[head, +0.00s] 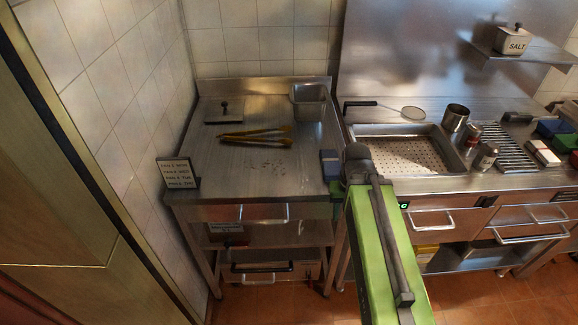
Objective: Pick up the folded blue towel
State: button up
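A small blue folded-looking thing (330,160), likely the folded blue towel, lies at the right edge of the left steel counter. Its fabric detail is too small to make out. My arm, green and dark grey, reaches up from the bottom of the head view. Its dark far end, where my gripper (356,153) seems to be, shows just right of the blue thing, with a small gap in the picture. The fingers cannot be made out, nor can I tell whether they are open or shut. Nothing is visibly held.
Yellow-handled tongs (256,134), a flat press (224,110), a steel container (309,101) and a small sign (178,173) stand on the left counter (225,170). A perforated pan (405,150) sits on the right counter. Another blue block (553,128) lies at the far right.

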aim_at(331, 166)
jog(key=u, duration=0.1)
jog(key=k, duration=0.1)
jog(key=u, duration=2.9)
jog(key=k, duration=0.85)
jog(key=z, duration=1.15)
jog(key=i, duration=1)
jog(key=u, duration=0.05)
